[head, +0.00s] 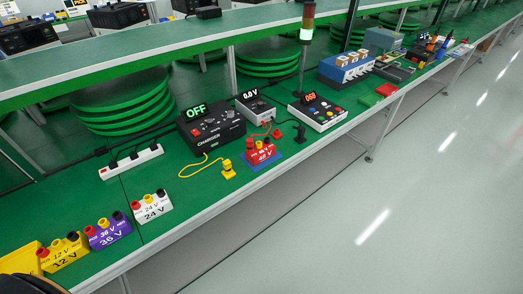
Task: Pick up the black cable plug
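A small black plug (299,135) stands on the green bench, just right of the red 48 V block (262,152) and in front of the white-topped panel reading 060 (318,112). It looks upright, but it is small and its cable is hard to make out. A yellow plug (228,170) on a yellow cable lies in front of the black charger (210,125), whose display reads OFF. A small red plug (276,134) is beside the grey meter reading 0.0 V (256,108). Neither gripper can be made out.
A white power strip (131,162) with black plugs lies at the left. The white 24 V (152,209), purple 36 V (110,234) and yellow 12 V (64,256) blocks line the front edge. A signal tower (306,35) rises behind. Bare bench lies around the yellow plug.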

